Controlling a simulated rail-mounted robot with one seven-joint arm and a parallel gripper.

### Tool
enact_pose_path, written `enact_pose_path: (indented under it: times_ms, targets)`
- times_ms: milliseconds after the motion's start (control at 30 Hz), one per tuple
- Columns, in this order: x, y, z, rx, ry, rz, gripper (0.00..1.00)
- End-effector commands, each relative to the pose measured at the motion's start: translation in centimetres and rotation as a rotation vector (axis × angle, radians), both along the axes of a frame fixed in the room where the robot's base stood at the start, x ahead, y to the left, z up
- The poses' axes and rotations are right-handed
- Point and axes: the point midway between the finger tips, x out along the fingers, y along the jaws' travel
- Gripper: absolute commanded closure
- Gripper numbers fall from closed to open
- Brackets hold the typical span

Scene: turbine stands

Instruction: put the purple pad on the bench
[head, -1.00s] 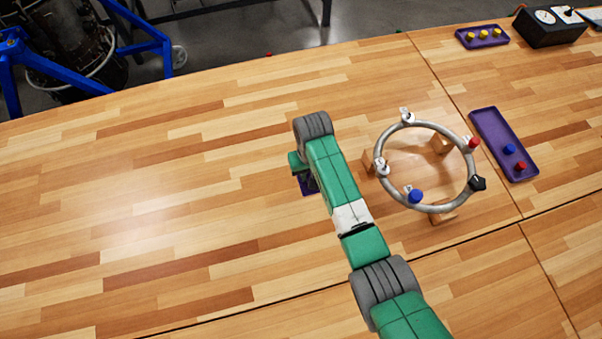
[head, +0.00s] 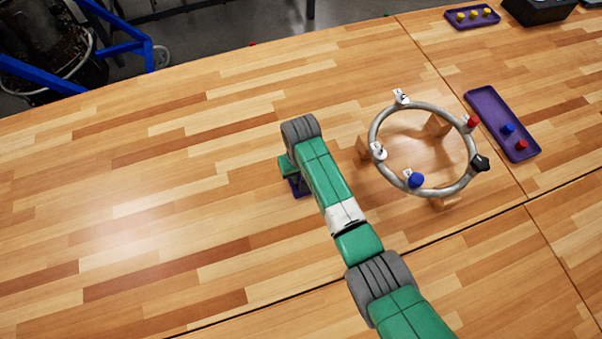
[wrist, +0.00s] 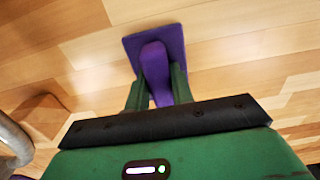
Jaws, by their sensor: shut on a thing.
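The purple pad (wrist: 157,49) has a flat square plate and a raised rounded grip. In the wrist view my gripper (wrist: 156,88) is shut on that grip, one green finger on each side. The plate lies just beyond the fingertips, over the wooden bench (wrist: 230,40). I cannot tell whether the plate touches the bench. In the head view only a small purple edge of the pad (head: 298,187) shows beneath my green arm, over the bench top (head: 150,210). My arm hides the fingers there.
A metal ring (head: 376,125) on wooden blocks, with several small fittings, stands close right of my arm. A purple tray (head: 486,104) with a blue and a red piece lies farther right. Another tray (head: 455,25) holds yellow pieces at the back. The bench left of my arm is clear.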

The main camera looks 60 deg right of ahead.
Motion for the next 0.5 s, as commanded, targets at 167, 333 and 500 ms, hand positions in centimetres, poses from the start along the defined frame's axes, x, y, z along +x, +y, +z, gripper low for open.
enact_pose_path:
  times_ms: [167, 333, 500]
  targets:
    - [0.01, 0.01, -0.33, 0.0, 0.0, 0.0, 0.98]
    - [0.0, 0.01, -0.68, 0.001, 0.001, 0.0, 0.98]
    - [0.0, 0.01, -0.67, 0.0, 0.0, 0.0, 0.51]
